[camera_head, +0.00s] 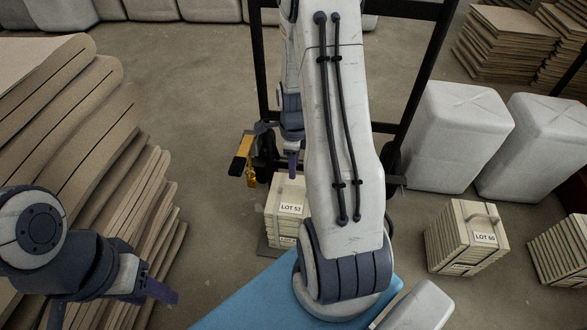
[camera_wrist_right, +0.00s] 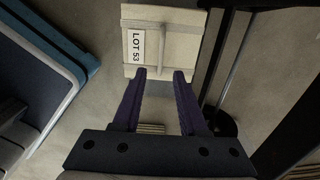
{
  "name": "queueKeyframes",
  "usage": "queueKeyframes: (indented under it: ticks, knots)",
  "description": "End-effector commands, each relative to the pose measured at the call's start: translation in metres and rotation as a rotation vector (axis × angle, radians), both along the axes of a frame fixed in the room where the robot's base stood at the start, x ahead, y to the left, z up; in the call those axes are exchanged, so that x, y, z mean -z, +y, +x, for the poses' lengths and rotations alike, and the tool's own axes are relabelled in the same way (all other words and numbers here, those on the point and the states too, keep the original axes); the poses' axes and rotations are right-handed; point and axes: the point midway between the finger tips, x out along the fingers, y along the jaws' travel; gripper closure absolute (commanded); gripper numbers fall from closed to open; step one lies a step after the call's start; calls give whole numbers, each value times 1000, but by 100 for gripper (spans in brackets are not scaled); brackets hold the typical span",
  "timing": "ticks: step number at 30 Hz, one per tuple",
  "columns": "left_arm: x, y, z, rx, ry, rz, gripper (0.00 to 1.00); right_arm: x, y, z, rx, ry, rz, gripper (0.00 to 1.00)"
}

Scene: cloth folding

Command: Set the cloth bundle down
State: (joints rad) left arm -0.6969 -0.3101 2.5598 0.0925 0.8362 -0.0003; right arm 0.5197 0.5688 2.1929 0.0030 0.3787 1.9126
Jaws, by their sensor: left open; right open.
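A beige cloth bundle labelled LOT 53 (camera_head: 285,222) stands upright on a dark flat plate (camera_head: 270,252) at the middle of the head view, partly hidden by my right arm. In the right wrist view the bundle (camera_wrist_right: 155,58) lies just beyond the fingertips, with a strap across its top. My right gripper (camera_wrist_right: 160,74) is open with its two purple fingers apart. Nothing is held between them. In the head view only one of its purple fingers shows, just above the bundle. My left gripper (camera_head: 160,288) is open and empty at the lower left, beside the tall brown stack.
Tall brown sheet stacks (camera_head: 150,190) fill the left. A bundle labelled LOT 60 (camera_head: 465,240) stands to the right, with another bundle (camera_head: 562,250) at the edge. White wrapped blocks (camera_head: 455,135) and a black frame (camera_head: 420,85) stand behind. Open floor (camera_head: 200,90) lies at upper left.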

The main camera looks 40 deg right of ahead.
Motion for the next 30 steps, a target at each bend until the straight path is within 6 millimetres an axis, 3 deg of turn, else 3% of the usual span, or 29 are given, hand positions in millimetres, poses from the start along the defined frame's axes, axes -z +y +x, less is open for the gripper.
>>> queueKeyframes:
  ticks: [3,10,14,17,20,24,27,30]
  knots:
    - [-8,0,0,0,0,0,50,-13,0,0,0,1,1,58]
    - [-8,0,0,0,0,0,50,-16,2,1,-11,0,0,58]
    - [-8,0,0,0,0,0,50,-32,30,9,-200,-8,-2,58]
    - [-8,0,0,0,1,1,50,-60,82,15,-555,-21,-4,58]
    - [-8,0,0,0,1,1,50,-93,149,6,-1035,-36,-5,58]
    - [-8,0,0,0,0,0,50,-132,231,-36,-1736,-60,-2,58]
    - [-8,0,0,0,0,0,50,-152,271,-77,-2204,-81,-2,58]
    - [-8,0,0,0,0,0,50,-166,294,-115,-2590,-104,1,58]
